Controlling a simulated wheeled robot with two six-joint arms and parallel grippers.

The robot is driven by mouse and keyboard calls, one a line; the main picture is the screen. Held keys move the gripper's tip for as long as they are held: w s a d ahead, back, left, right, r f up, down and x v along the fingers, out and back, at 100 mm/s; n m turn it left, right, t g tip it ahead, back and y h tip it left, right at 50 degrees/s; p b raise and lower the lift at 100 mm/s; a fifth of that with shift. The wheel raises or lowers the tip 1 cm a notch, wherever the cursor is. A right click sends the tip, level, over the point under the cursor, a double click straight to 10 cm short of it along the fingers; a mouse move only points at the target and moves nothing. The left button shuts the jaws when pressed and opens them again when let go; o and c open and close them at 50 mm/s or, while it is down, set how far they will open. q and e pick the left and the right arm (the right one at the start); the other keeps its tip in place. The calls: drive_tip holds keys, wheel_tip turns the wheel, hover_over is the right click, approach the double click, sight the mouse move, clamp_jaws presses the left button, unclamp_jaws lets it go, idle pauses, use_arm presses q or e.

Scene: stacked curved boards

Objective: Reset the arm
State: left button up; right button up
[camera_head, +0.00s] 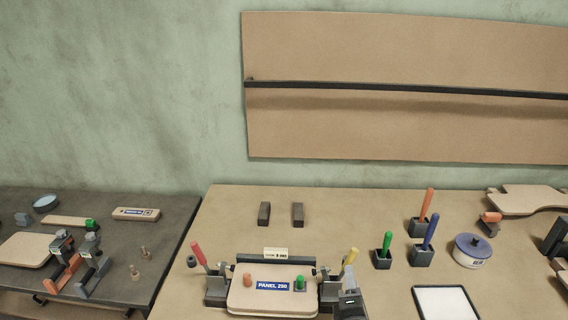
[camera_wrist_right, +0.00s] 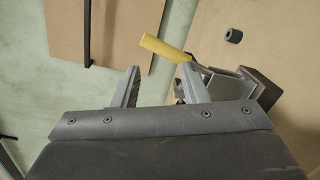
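My right gripper (camera_head: 350,299) shows at the bottom of the head view, just right of the clamp with the yellow handle (camera_head: 350,256). In the right wrist view its two fingers (camera_wrist_right: 160,80) are spread apart with nothing seen between them. The yellow handle also shows in the wrist view (camera_wrist_right: 165,47), above the fingertips; I cannot tell whether they touch it. A tan board labelled PANEL 250 (camera_head: 245,302) lies between this clamp and the clamp with the red handle (camera_head: 198,254). My left gripper is not in view.
Green (camera_head: 383,258), blue (camera_head: 422,254) and orange-handled (camera_head: 419,224) tools stand in dark holders at right. A round tin (camera_head: 473,260) and a white-topped tray (camera_head: 415,297) are near them. Two dark blocks (camera_head: 264,213) lie behind. A dark table (camera_head: 184,215) stands at left.

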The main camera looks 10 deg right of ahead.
drive_tip(key=s+d+f+m+g+h, duration=0.2)
drive_tip(key=s+d+f+m+g, duration=0.3)
drive_tip(key=s+d+m+g, duration=0.5)
drive_tip(key=s+a+f+m+g+y, duration=0.1)
drive_tip(key=s+a+m+g+y, duration=0.15)
drive_tip(key=s+m, duration=0.45)
drive_tip(key=s+a+f+m+g+y, duration=0.1)
drive_tip(key=s+a+m+y, duration=0.15)
drive_tip(key=s, duration=0.95)
wheel_tip(320, 180, down, 30)
drive_tip(key=d+g+b, duration=0.1)
drive_tip(key=d+b, duration=0.1)
drive_tip(key=b, duration=0.3)
drive_tip(key=s+f+b, duration=0.1)
drive_tip(key=s+f, duration=0.6)
drive_tip(key=f, duration=0.2)
drive_tip(key=s+a+f+g+y+b, duration=0.1)
drive_tip(key=s+f+b, duration=0.1)
drive_tip(key=s+f, duration=0.5)
wheel_tip(320, 180, down, 3)
drive_tip(key=shift+s+a+f, duration=0.2)
drive_tip(key=shift+s+a, duration=0.05)
drive_tip(key=shift+s, duration=0.1)
